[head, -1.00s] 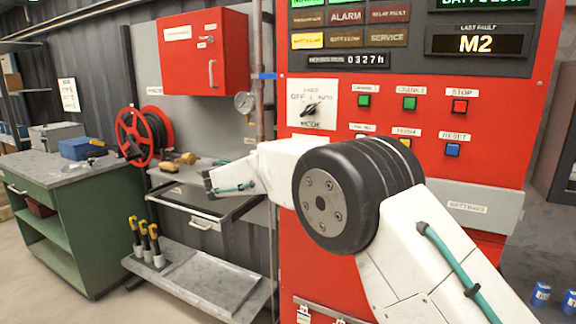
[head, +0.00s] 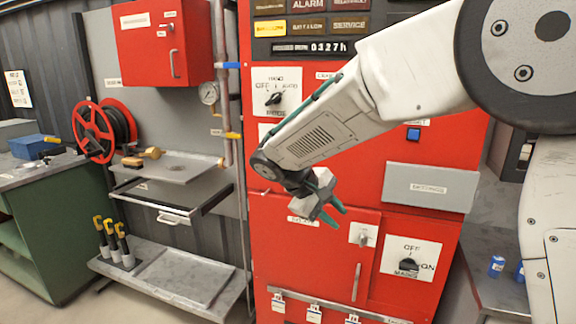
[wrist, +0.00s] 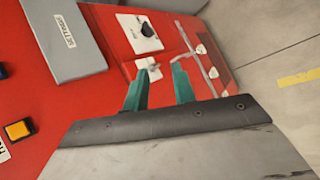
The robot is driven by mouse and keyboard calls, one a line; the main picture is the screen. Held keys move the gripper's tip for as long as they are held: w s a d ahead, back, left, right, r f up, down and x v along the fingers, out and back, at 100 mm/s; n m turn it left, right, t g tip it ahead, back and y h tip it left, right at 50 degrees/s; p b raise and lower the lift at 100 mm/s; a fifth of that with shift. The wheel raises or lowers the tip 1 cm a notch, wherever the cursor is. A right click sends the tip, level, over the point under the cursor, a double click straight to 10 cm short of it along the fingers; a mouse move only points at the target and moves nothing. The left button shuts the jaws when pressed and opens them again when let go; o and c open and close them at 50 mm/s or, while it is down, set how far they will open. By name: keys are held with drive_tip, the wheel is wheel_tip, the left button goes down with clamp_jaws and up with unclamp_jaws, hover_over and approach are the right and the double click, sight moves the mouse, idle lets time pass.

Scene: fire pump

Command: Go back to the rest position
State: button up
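My gripper (head: 330,212) is in front of the lower part of the red pump cabinet (head: 300,245), near the top of its lower door. Its two teal fingers point down and to the right in the head view. In the wrist view my gripper (wrist: 160,76) shows its fingers apart with nothing held between them. The cabinet face lies beyond the fingertips, which appear clear of it. My arm crosses the upper right of the head view and hides part of the cabinet's button panel.
The cabinet carries a MODE knob (head: 274,99), a lower ON/OFF main switch (head: 408,264), a door latch (head: 363,235) and a grey settings cover (head: 430,187). Blue cans (head: 497,265) stand at right.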

drive_tip(key=s+d+m+y, duration=0.2)
drive_tip(key=s+d, duration=0.3)
drive_tip(key=s, duration=0.6)
drive_tip(key=s+d+r+m+y, duration=0.1)
drive_tip(key=s+d+m+y, duration=0.2)
drive_tip(key=s, duration=0.8)
drive_tip(key=s+d+r+m+g+y, duration=0.1)
drive_tip(key=s+d+m+y, duration=0.2)
drive_tip(key=s+d, duration=0.5)
drive_tip(key=s, duration=0.3)
drive_tip(key=shift+r, duration=0.25)
